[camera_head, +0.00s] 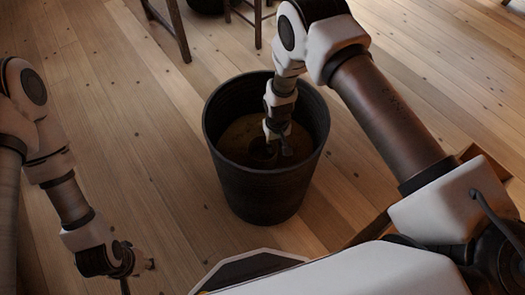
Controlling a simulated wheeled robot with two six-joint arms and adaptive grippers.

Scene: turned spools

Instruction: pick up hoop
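A dark bin (265,192) stands upright on the floor in the middle of the camera_head view. My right arm reaches down into it from above, and my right gripper (277,148) is inside, low and close to the brownish bottom. A small dark round shape (261,154) lies in the bin beside the gripper's fingers; it may be the hoop, but it is too dark to be sure. I cannot tell whether the fingers touch it or are closed. My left gripper (131,266) hangs at the lower left, away from the bin, its fingers too small to read.
The wooden floor (120,130) is clear to the left of the bin. Dark wooden furniture legs (180,32) stand behind it at the top. A wooden edge (488,160) shows at the right, partly behind my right arm.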

